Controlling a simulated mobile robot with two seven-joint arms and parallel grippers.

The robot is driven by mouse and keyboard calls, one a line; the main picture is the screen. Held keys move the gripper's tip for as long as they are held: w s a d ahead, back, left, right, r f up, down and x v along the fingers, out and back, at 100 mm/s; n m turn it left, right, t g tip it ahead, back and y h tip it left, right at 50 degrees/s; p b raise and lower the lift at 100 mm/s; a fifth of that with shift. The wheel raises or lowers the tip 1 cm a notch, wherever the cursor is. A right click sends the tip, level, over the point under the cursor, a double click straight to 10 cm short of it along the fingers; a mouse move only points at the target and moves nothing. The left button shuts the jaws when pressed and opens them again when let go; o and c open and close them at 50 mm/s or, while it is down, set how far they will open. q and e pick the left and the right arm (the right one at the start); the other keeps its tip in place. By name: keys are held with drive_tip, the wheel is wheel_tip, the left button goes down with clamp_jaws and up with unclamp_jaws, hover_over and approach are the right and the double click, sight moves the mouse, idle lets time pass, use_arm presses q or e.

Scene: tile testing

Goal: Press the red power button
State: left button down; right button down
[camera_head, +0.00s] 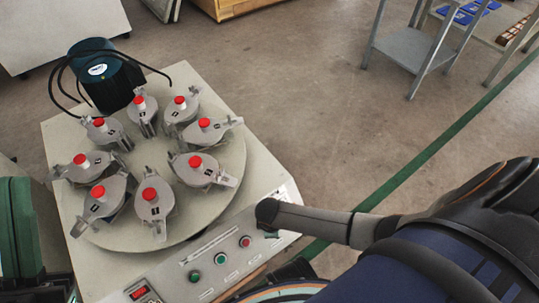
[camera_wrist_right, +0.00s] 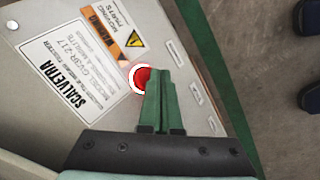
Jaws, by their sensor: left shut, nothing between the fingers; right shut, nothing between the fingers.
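A round red button (camera_head: 245,241) sits on the sloped front panel of the tile tester, at the right end of a row with two green buttons (camera_head: 220,258). A red button in a white ring (camera_wrist_right: 141,78) shows in the right wrist view; I cannot tell if it is the same one. My right gripper (camera_wrist_right: 160,75) is shut, its green fingertips overlapping the ring's right side in view; contact cannot be told. In the head view my right arm hides most of that gripper. My left gripper (camera_head: 18,190) is shut and empty at the left edge, beside the machine.
The turntable (camera_head: 228,185) carries several red-capped grey clamps. A dark green motor (camera_head: 103,75) stands behind it. A red rocker switch (camera_head: 139,293) is at the panel's lower left. A metal table (camera_head: 410,48) stands at the back right. The floor between is clear.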

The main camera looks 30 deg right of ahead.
drive_tip(key=shift+w+f, duration=0.3)
drive_tip(key=shift+w, duration=0.05)
idle(0.4)
drive_tip(key=shift+s+r+p, duration=0.5)
drive_tip(key=shift+r+p, duration=0.1)
drive_tip(key=shift+p, duration=0.25)
drive_tip(key=shift+s, duration=0.2)
